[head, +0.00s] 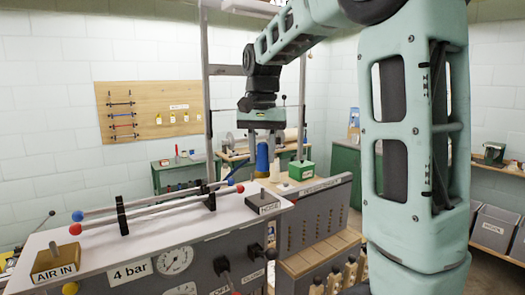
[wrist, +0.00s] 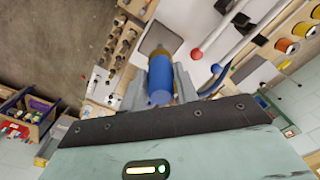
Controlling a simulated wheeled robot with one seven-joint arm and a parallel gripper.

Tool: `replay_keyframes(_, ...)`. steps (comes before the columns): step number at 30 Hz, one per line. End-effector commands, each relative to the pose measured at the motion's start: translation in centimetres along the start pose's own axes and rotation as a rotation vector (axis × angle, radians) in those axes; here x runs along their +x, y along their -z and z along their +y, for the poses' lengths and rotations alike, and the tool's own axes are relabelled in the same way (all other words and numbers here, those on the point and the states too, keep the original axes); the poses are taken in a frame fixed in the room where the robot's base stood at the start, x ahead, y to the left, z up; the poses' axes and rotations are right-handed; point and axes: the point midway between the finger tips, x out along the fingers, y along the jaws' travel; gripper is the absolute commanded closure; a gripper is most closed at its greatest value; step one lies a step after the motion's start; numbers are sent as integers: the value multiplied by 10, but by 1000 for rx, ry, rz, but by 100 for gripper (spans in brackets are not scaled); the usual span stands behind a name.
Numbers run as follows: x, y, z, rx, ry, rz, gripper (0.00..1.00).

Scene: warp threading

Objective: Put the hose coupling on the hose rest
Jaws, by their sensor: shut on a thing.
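The blue hose coupling (head: 262,156) is upright in my gripper (head: 262,141), which is shut on it. Its lower end is free and looks brassy. The hose rest (head: 263,203) is a dark block labelled HOSE at the right end of the white bench top. In the head view the coupling hangs just above the block, with a small gap between. In the wrist view the blue coupling (wrist: 160,80) is between my fingers (wrist: 160,88), and its far end points toward a brownish-grey square (wrist: 162,36), seemingly the rest's top, partly hidden.
Two long rods with red and blue ends lie on dark stands (head: 122,215) on the bench, left of the rest. A wooden AIR IN block (head: 56,262) is at the near left. A slotted grey panel (head: 312,215) stands to the right. A green box (head: 300,170) is behind.

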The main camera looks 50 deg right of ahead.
Motion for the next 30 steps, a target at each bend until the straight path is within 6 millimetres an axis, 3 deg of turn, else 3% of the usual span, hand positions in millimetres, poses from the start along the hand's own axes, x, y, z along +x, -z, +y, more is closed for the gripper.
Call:
replay_keyframes(15,41,0,0,0,0,1,87)
replay_keyframes(30,46,0,0,0,0,1,87)
